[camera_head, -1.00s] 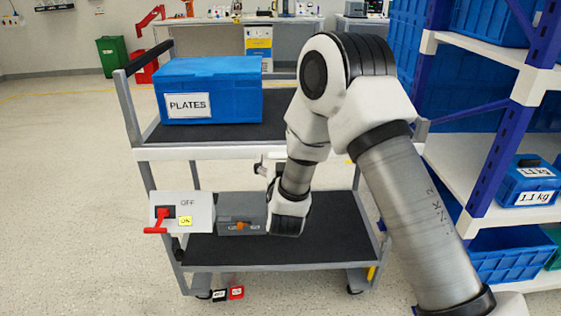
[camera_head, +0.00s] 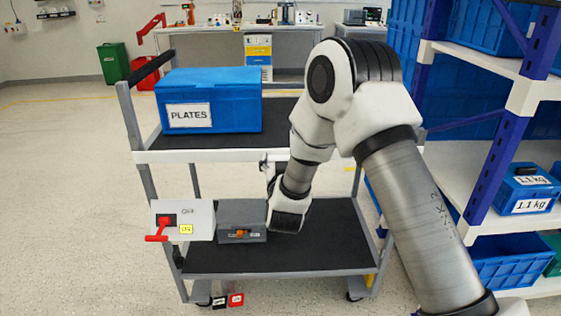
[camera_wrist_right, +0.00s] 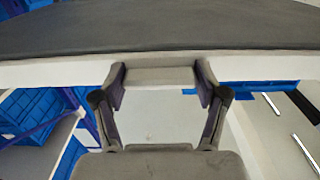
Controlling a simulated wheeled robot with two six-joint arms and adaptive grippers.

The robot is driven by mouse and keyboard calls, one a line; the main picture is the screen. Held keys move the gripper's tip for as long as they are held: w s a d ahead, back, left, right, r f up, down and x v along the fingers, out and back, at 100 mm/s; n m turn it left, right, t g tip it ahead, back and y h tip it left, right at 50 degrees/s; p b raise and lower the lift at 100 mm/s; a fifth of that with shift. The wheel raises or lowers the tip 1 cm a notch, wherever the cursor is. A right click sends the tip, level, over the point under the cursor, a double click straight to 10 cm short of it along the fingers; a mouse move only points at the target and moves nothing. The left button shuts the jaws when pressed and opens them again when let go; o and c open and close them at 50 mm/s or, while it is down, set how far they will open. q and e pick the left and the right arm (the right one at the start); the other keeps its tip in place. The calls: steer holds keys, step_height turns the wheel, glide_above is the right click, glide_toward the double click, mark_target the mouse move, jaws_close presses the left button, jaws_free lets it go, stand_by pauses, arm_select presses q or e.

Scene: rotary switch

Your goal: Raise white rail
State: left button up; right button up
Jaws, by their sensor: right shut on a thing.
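The white rail (camera_head: 200,157) runs along the front edge of the cart's upper shelf, and my right arm hides part of it. My right gripper (camera_head: 265,165) is at the middle of the rail, its fingertips small and partly hidden by my wrist in the head view. In the right wrist view the white rail (camera_wrist_right: 50,73) crosses the picture below the dark shelf surface. There my right gripper (camera_wrist_right: 163,85) has one finger on each side of a pale grey piece at the rail and is shut on it. My left gripper is not in view.
A blue PLATES box (camera_head: 208,100) sits on the upper shelf. A grey box (camera_head: 241,221) and a switch box with a red handle (camera_head: 183,220) are at the lower shelf (camera_head: 310,250). Blue-framed racking (camera_head: 495,165) stands close on the right. The floor at left is clear.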

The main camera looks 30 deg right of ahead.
mark_target(280, 157)
step_height(280, 157, up, 6)
steer(key=p, duration=0.3)
steer(key=shift+w+f, duration=0.1)
steer(key=shift+f, duration=0.05)
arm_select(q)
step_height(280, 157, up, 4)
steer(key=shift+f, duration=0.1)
arm_select(e)
steer(key=shift+f, duration=0.1)
steer(key=o, duration=1.5)
steer(key=shift+w, duration=0.1)
steer(key=shift+o, duration=0.9)
steer(key=shift+w+d+f, duration=0.1)
steer(key=shift+d, duration=0.05)
steer(key=shift+f, duration=0.15)
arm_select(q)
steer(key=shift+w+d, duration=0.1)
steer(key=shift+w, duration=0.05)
